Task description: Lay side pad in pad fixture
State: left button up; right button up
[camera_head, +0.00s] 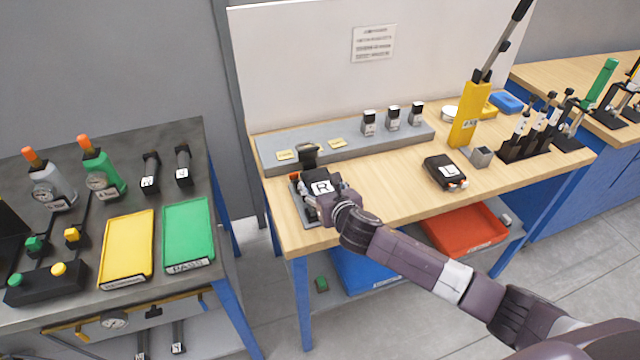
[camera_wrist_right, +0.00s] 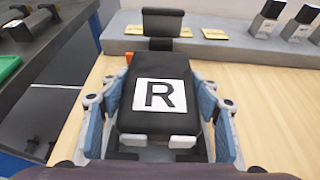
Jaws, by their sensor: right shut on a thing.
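A black block marked R (camera_head: 322,187) is between the fingers of my right gripper (camera_head: 325,192). In the right wrist view the block (camera_wrist_right: 158,68) lies flat, label up, with two pale pieces at its near end. The blue-lined fingers of the gripper (camera_wrist_right: 160,115) are shut on its two sides. It is over a grey fixture plate (camera_head: 318,219) at the table's left front corner, with a black upright (camera_head: 307,153) behind it. Whether it rests on the plate is hidden. A similar black block marked L (camera_head: 443,170) lies farther right. My left gripper is out of view.
A grey ledge (camera_head: 278,165) behind carries yellow tags and three small dark-capped blocks (camera_head: 392,117). The wooden tabletop (camera_head: 395,195) between is clear.

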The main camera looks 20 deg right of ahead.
jog(key=shift+r, duration=0.1)
jog(key=shift+p, duration=0.7)
dwell(1.0)
jog(key=shift+f+b, duration=0.85)
jog(key=shift+f, duration=0.45)
dwell(0.8)
jog(key=o, duration=1.6)
jog(key=shift+c, duration=0.2)
jog(key=shift+f, duration=0.15)
notch_tip(320, 180, up, 8)
jog(key=p, duration=0.9)
